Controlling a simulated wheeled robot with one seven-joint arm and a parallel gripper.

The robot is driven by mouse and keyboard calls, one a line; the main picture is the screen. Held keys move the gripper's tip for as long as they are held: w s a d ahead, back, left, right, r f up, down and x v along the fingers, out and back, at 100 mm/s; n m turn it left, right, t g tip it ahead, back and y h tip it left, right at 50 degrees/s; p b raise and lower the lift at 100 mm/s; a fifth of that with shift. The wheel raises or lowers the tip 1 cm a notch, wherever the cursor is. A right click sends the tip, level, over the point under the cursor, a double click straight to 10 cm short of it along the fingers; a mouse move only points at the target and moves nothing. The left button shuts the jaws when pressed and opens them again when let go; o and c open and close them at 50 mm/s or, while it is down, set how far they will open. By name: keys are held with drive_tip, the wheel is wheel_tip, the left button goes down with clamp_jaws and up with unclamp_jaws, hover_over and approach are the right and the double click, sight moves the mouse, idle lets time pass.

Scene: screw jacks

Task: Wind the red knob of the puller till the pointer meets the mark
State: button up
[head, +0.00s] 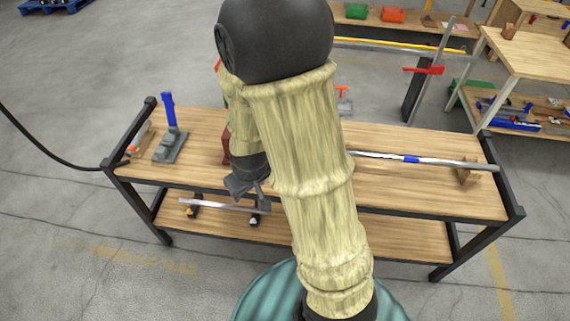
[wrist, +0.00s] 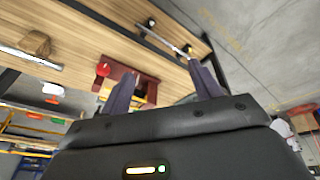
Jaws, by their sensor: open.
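The puller, a dark red frame (wrist: 128,82), lies on the wooden bench top in the wrist view, beyond my fingers. A round bright red knob (wrist: 103,70) shows at its left end. In the head view only a dark red piece of it (head: 226,150) shows at the left edge of my arm; the rest is hidden. I cannot make out the pointer or the mark. My gripper (wrist: 163,84) is open and empty, with its fingers spread and apart from the knob. In the head view my gripper (head: 248,188) hangs near the bench's front edge.
A blue-handled grey tool (head: 170,145) stands at the bench's left. A metal rod with a blue band (head: 411,159) rests on a wooden block (head: 467,173) at right. The lower shelf (head: 400,240) holds another rod (head: 222,205). The bench's right front is clear.

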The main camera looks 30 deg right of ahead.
drive_tip(key=w+d+f+n+t+h+b, duration=0.1)
drive_tip(key=w+f+n+h, duration=0.15)
drive_tip(key=f, duration=0.55)
drive_tip(key=w+d+f+n+t+h, duration=0.15)
drive_tip(key=f+n, duration=0.25)
drive_tip(key=f, duration=0.4)
drive_tip(key=d+f+n+t+h+b, duration=0.1)
drive_tip(key=d+f+n+t+h, duration=0.1)
drive_tip(key=n, duration=0.6)
drive_tip(key=d+f+n+t+h+b, duration=0.1)
drive_tip(key=d+f+n+t+h, duration=0.2)
drive_tip(key=n+t, duration=0.4)
drive_tip(key=shift+w+d+n+h, duration=0.15)
drive_tip(key=shift+d+n+h, duration=0.35)
drive_tip(key=shift+d+n, duration=0.45)
drive_tip(key=shift+f, duration=0.1)
